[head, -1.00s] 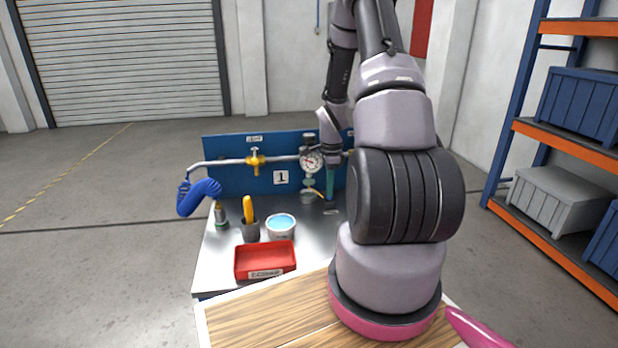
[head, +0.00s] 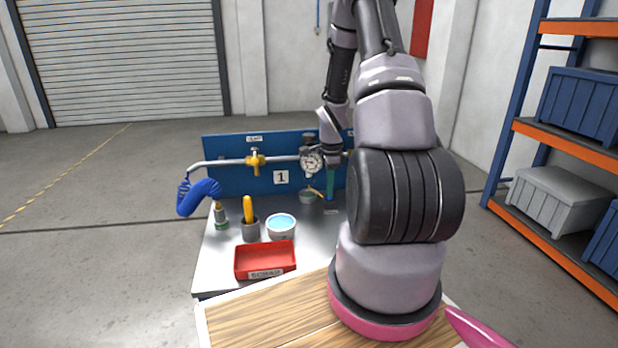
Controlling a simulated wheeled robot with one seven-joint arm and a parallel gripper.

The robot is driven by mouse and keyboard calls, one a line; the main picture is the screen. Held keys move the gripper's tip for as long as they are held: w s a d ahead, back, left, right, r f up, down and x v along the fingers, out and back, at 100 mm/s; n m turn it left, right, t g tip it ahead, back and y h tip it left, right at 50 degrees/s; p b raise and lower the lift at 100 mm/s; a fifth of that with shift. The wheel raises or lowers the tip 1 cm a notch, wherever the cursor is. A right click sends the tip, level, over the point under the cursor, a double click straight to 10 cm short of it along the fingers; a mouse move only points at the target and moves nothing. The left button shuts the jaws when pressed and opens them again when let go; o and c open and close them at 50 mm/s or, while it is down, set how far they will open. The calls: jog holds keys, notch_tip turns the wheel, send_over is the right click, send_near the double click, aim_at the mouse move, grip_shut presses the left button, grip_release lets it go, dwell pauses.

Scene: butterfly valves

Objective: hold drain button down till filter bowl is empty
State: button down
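The pressure gauge (head: 312,161) sits on the pipe in front of the blue panel, with the filter unit behind and below it. The filter bowl under the gauge is small and partly covered, so I cannot make out its liquid level. A small grey cup (head: 308,197) stands below it on the bench. The drain button is too small to make out. My gripper (head: 330,192) points down just right of the gauge and cup, with teal fingers beside the filter. I cannot tell whether the fingers touch the button or are apart.
A yellow-handled valve (head: 255,161) and a coiled blue hose (head: 199,196) are on the left. On the metal bench (head: 217,262) stand a grey holder (head: 250,231) with a yellow handle, a tub of blue liquid (head: 281,228) and a red tray (head: 265,262).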

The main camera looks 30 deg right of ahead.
jog(key=shift+r, duration=3.5)
